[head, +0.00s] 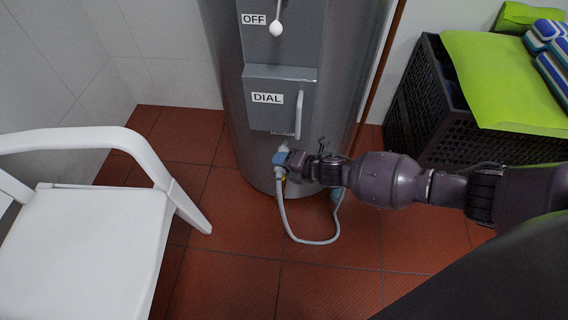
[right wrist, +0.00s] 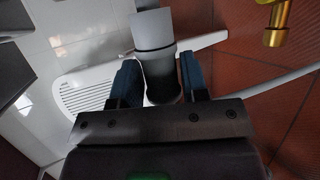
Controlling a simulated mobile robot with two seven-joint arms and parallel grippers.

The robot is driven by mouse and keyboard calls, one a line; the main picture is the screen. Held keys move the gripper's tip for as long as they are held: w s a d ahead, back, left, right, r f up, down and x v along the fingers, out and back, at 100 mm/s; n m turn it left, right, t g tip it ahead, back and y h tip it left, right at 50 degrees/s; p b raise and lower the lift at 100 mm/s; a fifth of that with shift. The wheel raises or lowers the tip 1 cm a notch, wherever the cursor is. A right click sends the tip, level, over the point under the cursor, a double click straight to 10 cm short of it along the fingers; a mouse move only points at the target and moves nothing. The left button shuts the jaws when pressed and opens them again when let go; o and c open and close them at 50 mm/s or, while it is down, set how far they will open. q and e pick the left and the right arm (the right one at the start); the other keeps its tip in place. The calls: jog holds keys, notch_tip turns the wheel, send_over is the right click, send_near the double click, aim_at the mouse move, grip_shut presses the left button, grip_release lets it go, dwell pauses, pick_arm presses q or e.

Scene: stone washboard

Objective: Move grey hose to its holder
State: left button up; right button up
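The grey hose (head: 312,241) hangs in a loop in front of the grey metal cylinder (head: 227,90), low above the tiled floor. My right gripper (head: 282,158) is at the hose's upper left end, close to the cylinder's front. In the right wrist view, its two blue fingers (right wrist: 161,82) stand on either side of the hose's grey-and-dark end piece (right wrist: 153,45), which fills the gap between them. A brass fitting (right wrist: 278,25) shows at upper right there, apart from the fingers. I cannot make out which part is the holder. My left gripper is out of view.
A white chair (head: 85,245) stands at left. A black crate (head: 417,105) with a green cushion (head: 500,75) stands at right. The cylinder carries a DIAL box (head: 280,75) with a handle above my gripper. Red floor tiles (head: 240,285) are clear in front.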

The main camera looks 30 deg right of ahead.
jog(key=o, duration=0.4)
jog(key=shift+o, duration=0.2)
pick_arm(q)
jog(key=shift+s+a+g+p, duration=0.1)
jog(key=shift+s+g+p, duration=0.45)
jog(key=shift+p, duration=1.35)
pick_arm(e)
jog(key=v, duration=1)
jog(key=shift+s+d+r, duration=0.15)
jog(key=shift+s+r, duration=0.05)
jog(key=shift+s, duration=0.1)
